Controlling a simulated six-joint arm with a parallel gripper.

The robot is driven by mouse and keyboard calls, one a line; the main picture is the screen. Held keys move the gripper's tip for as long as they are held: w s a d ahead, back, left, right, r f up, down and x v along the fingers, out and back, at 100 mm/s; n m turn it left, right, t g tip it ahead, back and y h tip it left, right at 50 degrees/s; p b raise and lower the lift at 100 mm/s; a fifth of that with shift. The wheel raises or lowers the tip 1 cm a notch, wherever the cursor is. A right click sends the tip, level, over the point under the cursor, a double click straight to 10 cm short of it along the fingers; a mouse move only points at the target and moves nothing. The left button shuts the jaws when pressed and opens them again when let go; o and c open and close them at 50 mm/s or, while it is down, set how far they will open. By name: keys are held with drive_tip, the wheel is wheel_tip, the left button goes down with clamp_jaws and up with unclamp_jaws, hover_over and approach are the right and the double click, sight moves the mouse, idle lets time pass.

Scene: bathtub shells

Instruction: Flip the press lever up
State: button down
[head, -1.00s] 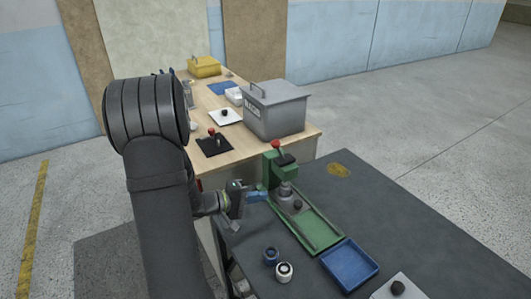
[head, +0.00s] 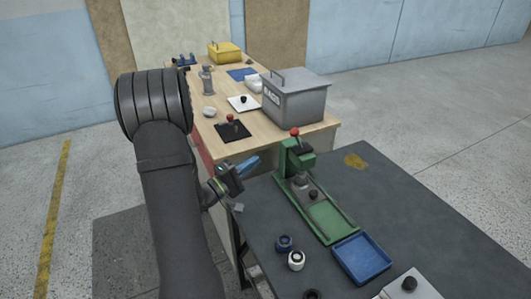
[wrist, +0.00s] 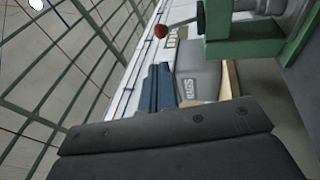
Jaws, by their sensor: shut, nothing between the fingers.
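The green press (head: 297,161) stands at the back left of the dark table. Its lever carries a red ball knob (head: 295,132) and leans up and to the left from the press head. In the wrist view the red knob (wrist: 160,31) shows at the top, beside the green press body (wrist: 255,40). My gripper (head: 257,158) is shut and empty, its blue fingers pointing up and right, left of the press and apart from the lever in the head view. In the wrist view the blue fingers (wrist: 156,88) are together, below the knob in the picture.
A blue tray (head: 362,258) and two small round parts (head: 290,252) lie in front of the press. A grey box (head: 296,100) and a black plate with another red-knobbed lever (head: 232,128) stand on the wooden table behind.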

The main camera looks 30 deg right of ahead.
sight(294, 133)
drive_tip(key=x, duration=1.3)
drive_tip(key=shift+r, duration=0.2)
drive_tip(key=shift+d+r+m+y, duration=0.3)
drive_tip(key=shift+d+r+y, duration=0.45)
drive_tip(key=shift+y, duration=0.25)
drive_tip(key=shift+d+r+g+y, duration=0.3)
drive_tip(key=shift+d+y, duration=0.2)
drive_tip(key=shift+y, duration=0.1)
drive_tip(key=shift+d+r+g+y, duration=0.2)
drive_tip(key=shift+d+r+y, duration=0.15)
drive_tip(key=shift+d+y, duration=0.2)
drive_tip(key=shift+d+r+m+y, duration=0.2)
drive_tip(key=shift+d+m+y, duration=0.05)
drive_tip(key=shift+d+y, duration=0.95)
drive_tip(key=shift+d+r+m+y, duration=0.2)
drive_tip(key=shift+d+m+y, duration=0.05)
drive_tip(key=shift+d+y, duration=0.9)
drive_tip(key=shift+d, duration=0.2)
drive_tip(key=shift+a, duration=0.1)
